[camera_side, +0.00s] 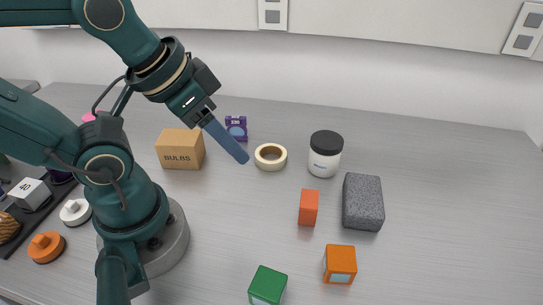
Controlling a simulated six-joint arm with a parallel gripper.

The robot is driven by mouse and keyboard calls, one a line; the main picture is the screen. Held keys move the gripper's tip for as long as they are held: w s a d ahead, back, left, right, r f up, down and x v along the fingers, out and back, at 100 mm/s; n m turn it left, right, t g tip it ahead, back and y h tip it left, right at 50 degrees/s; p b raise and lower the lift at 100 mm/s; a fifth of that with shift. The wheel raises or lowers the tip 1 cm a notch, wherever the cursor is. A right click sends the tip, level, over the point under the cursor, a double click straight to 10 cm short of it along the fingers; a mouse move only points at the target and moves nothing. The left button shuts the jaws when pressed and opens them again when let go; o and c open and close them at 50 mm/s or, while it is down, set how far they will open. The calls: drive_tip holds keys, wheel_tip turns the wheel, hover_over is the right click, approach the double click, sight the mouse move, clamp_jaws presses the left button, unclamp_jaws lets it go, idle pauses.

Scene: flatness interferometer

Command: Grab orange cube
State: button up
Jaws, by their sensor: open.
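The orange cube (340,263) sits on the grey table at the lower right of the middle, with a pale patch on its front face. A taller red-orange block (309,207) stands behind it and a little to its left, apart from it. My gripper (243,157) is open and empty above the table. Its blue-grey fingers point down and right, and I see them nearly edge-on, so the gap between them hardly shows. The gripper is well behind and to the left of the orange cube.
A green cube (267,285) is left of the orange cube. A dark grey speckled block (363,202) stands behind it. A white jar with black lid (325,154), tape roll (270,156), purple box (236,128) and BULBS box (181,149) stand farther back. The right side is clear.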

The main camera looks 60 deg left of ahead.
drive_tip(key=o, duration=0.6)
